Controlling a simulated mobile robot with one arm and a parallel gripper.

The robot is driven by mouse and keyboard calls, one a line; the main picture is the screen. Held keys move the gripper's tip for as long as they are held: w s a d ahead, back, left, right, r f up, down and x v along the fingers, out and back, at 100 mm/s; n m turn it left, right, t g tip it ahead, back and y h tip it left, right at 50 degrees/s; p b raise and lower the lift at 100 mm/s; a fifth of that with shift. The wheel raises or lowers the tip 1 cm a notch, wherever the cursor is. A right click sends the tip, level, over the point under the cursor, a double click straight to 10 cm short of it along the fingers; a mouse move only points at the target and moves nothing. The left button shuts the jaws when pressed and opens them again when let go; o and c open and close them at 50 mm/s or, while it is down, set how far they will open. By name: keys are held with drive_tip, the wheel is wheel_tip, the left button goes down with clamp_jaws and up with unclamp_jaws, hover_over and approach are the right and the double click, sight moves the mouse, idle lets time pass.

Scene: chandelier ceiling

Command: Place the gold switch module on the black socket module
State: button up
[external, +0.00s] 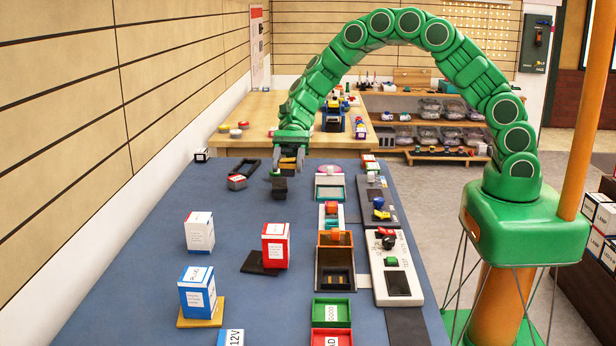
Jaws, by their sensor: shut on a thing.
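My gripper (289,163) points down over the far half of the blue table. I cannot surely pick out the gold switch module or say whether this block is the black socket module.
A black open loop (245,169) and a small red-and-white piece (237,182) lie left of my gripper. Labelled boxes (199,231) stand nearer the camera. Trays, an open brown box (323,278) and a white panel (397,288) line the right side.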

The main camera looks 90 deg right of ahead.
drive_tip(key=s+d+r+m+t+h, duration=0.4)
drive_tip(key=s+d+m+t, duration=0.5)
drive_tip(key=d, duration=0.6)
hover_over(280, 183)
drive_tip(key=s, duration=0.1)
drive_tip(key=shift+n+g, duration=0.3)
drive_tip(key=shift+n, duration=0.1)
drive_tip(key=f, duration=0.8)
drive_tip(key=shift+s+a+f, duration=0.1)
drive_tip(key=shift+a+f, duration=0.1)
drive_tip(key=shift+a, duration=0.05)
drive_tip(key=shift+w+d+f, duration=0.15)
drive_tip(key=shift+w+f, duration=0.5)
drive_tip(key=shift+f, duration=1.65)
drive_tip(key=shift+f, duration=0.1)
drive_tip(key=o, duration=1)
